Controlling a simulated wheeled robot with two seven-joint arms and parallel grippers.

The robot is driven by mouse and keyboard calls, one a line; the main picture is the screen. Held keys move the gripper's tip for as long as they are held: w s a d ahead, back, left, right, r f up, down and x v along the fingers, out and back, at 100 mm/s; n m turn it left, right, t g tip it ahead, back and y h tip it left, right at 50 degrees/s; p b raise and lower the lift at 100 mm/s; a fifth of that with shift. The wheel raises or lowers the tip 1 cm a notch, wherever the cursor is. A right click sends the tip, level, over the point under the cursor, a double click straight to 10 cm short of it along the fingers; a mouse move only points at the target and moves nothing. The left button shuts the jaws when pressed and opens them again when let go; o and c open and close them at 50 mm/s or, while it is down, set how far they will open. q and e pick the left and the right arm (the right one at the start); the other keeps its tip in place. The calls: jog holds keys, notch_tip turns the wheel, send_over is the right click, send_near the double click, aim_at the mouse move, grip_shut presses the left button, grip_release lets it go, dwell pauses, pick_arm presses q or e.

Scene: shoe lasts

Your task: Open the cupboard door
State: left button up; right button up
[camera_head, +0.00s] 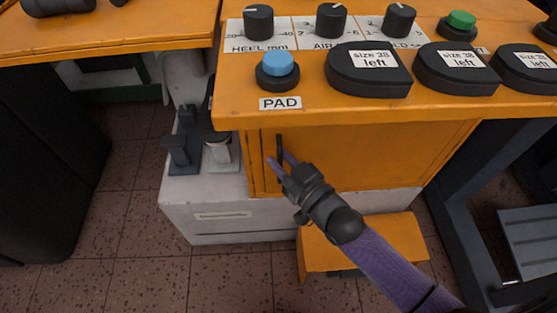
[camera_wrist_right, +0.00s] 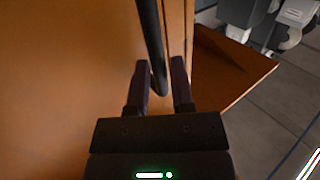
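The orange cupboard door (camera_head: 375,155) is on the front of the machine under the worktop and looks shut. Its dark upright bar handle (camera_head: 280,147) is near the door's left edge. The handle (camera_wrist_right: 151,35) also runs down from the top of the right wrist view. My right gripper (camera_head: 279,164) is at the handle's lower part. In the wrist view its fingers (camera_wrist_right: 160,85) are apart, with the handle's lower end between them and a gap showing beside it. I cannot tell whether a finger touches it. My left gripper is not in view.
Above the door, the orange worktop (camera_head: 235,105) carries a blue button (camera_head: 279,65), knobs and several black pads labelled size 38 left. A grey-white base (camera_head: 205,190) stands at the left. An orange step-like box (camera_head: 318,250) is below the door. Tiled floor lies in front.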

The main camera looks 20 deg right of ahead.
jog(key=shift+w+a, duration=0.1)
jog(key=shift+w, duration=0.25)
grip_shut()
dwell(0.8)
dwell(0.4)
